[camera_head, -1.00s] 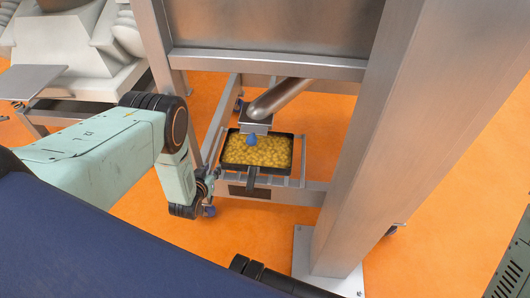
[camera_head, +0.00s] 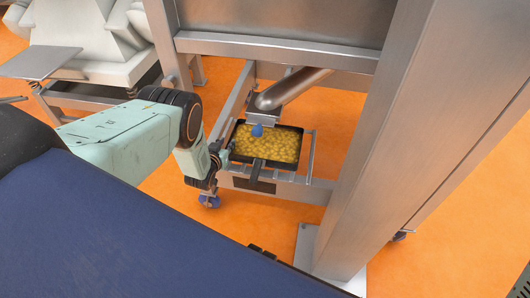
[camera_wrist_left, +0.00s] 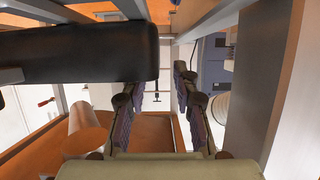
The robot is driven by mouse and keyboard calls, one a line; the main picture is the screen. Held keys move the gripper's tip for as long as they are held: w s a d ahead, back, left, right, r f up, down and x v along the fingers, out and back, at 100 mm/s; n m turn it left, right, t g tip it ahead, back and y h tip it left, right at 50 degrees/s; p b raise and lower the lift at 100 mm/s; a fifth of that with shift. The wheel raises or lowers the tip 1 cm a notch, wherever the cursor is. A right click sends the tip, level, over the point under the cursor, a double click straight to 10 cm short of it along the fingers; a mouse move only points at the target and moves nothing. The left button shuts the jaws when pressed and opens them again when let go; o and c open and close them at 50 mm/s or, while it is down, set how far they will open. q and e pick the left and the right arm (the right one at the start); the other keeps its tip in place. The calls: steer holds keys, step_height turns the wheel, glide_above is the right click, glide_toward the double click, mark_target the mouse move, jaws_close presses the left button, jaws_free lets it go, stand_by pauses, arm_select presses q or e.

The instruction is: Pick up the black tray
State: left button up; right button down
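The black tray (camera_head: 301,143) holds a yellow, grainy mass. It sits on a metal frame under the slanted spout, and its dark handle (camera_head: 258,170) points toward me. My left gripper (camera_head: 220,158) is just left of the tray in the head view, partly hidden behind my own wrist. In the left wrist view its two fingers (camera_wrist_left: 160,100) are spread apart, with nothing visibly clamped between them. Contact cannot be told. My right gripper does not show.
A wide steel post (camera_head: 400,130) stands to the right. The frame's rails (camera_head: 310,155) flank the tray.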

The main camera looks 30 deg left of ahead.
arm_select(q)
steer(key=shift+b+x, duration=0.65)
steer(key=shift+x, duration=0.65)
steer(key=shift+d, duration=0.1)
steer(key=shift+c, duration=0.3)
jaws_close()
steer(key=shift+w, duration=0.1)
